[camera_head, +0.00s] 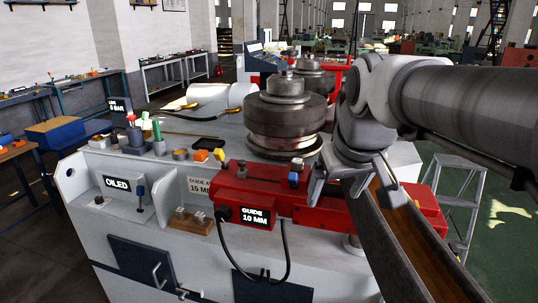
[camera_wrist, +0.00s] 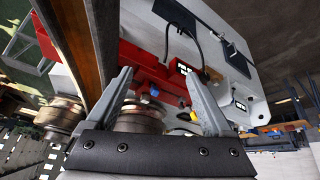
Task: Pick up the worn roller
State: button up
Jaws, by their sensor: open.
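A dark steel roller (camera_head: 285,112) with a brighter, brownish groove band sits on the bender's front spindle, left of my gripper. A second similar roller (camera_head: 316,78) stands behind it. I cannot tell for certain which is the worn one. In the wrist view one roller (camera_wrist: 140,118) shows between my fingers, partly hidden by the gripper body, and another (camera_wrist: 60,112) lies at the left. My gripper (camera_head: 355,195) is open and empty, pointing down over the red guide block (camera_head: 265,190). Its fingers (camera_wrist: 165,90) are apart from the rollers.
A long brown channel section (camera_head: 420,245) runs close beside my gripper, on its right. Small bottles, a green-capped one (camera_head: 157,130) and an orange block (camera_head: 201,155) stand on the machine's left top. A black cable (camera_head: 285,255) hangs in front. A stepladder (camera_head: 455,190) stands at the right.

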jog(key=w+r+n+y, duration=0.1)
jog(key=w+r+n, duration=0.1)
jog(key=w, duration=1.4)
jog(key=n+y, duration=0.1)
jog(key=y, duration=0.1)
send_near(298, 161)
jog(key=p+x, duration=0.1)
jog(key=x, duration=0.5)
jog(key=shift+s, duration=0.1)
jog(key=shift+p+x, duration=1.1)
jog(key=shift+x, duration=1.5)
jog(key=shift+d, duration=0.1)
jog(key=shift+r, duration=0.1)
grip_shut()
jog(key=shift+r, duration=0.1)
